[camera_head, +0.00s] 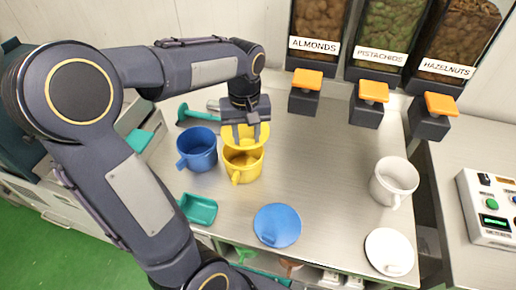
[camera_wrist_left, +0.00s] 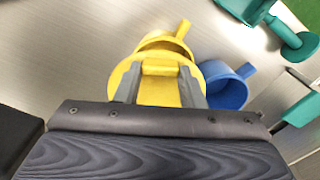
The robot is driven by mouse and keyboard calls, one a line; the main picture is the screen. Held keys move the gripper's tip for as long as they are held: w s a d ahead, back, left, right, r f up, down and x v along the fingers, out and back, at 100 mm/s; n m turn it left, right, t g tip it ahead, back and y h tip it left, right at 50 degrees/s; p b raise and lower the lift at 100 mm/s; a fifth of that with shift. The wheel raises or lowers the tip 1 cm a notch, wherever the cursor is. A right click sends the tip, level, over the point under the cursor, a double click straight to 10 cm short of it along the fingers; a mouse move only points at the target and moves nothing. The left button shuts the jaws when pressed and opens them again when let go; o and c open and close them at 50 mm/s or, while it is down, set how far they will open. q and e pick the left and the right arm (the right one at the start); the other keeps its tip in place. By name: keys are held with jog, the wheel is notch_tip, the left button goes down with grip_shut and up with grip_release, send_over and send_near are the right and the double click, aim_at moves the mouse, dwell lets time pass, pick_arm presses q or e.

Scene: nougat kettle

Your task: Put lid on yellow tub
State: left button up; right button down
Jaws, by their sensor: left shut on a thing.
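The yellow tub (camera_head: 243,165) stands on the metal table, left of the middle, with its handle toward the front; it also shows in the left wrist view (camera_wrist_left: 179,37). My left gripper (camera_head: 246,133) is above the tub's far side. It is shut on the grip of the yellow lid (camera_head: 264,132), which also shows in the left wrist view (camera_wrist_left: 122,76). The lid is over the back part of the tub, and part of the opening shows in front of it. I cannot tell whether lid and rim touch. My right gripper is not in view.
A blue tub (camera_head: 197,150) stands close left of the yellow one. A blue lid (camera_head: 277,225), teal scoop (camera_head: 198,209), white tub (camera_head: 393,182) and white lid (camera_head: 389,251) are around. Nut dispensers with orange levers (camera_head: 307,79) line the back. The table's middle right is clear.

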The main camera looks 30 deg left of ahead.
aim_at(244, 146)
pick_arm(q)
jog(key=shift+w+a, duration=0.15)
jog(key=shift+a, duration=0.55)
notch_tip(244, 146, down, 6)
jog(key=b, duration=0.5)
jog(key=shift+r, duration=0.2)
jog(key=shift+f+b, duration=0.7)
jog(key=shift+f, duration=0.25)
jog(key=shift+f, duration=0.5)
dwell(0.8)
jog(key=o, duration=1.5)
jog(key=shift+o, duration=0.2)
